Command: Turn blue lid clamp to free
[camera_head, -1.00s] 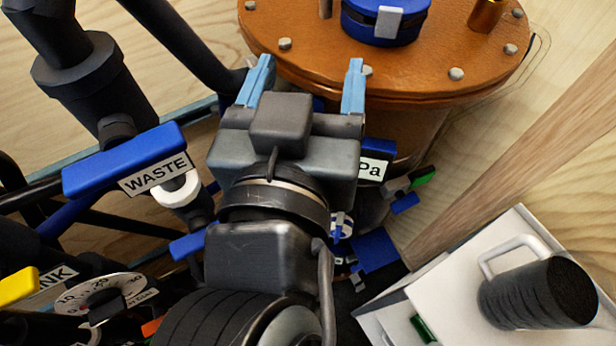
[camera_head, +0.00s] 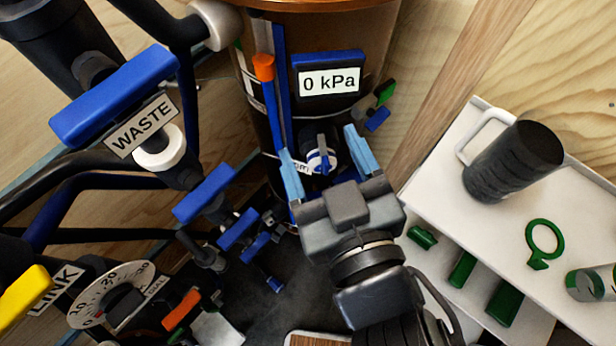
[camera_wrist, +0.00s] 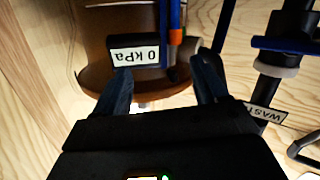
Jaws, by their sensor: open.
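My gripper (camera_head: 326,163) is open and empty, in front of the brown vessel (camera_head: 385,45) and below its 0 kPa display (camera_head: 328,82). A small white and blue part (camera_head: 320,158) shows between the fingertips in the head view; I cannot tell its distance. Only the front rim of the vessel's lid (camera_head: 310,5) shows at the top edge. I cannot make out the blue lid clamp in the current views. In the wrist view the vessel (camera_wrist: 190,50) appears upside down beyond my open fingers (camera_wrist: 163,75).
Pipes with a blue WASTE handle (camera_head: 115,95), more blue valve handles (camera_head: 205,193), a dial (camera_head: 112,293) and a yellow handle (camera_head: 25,300) crowd the left. A white tray (camera_head: 420,185) with a black mug (camera_head: 515,160) and green parts stands right.

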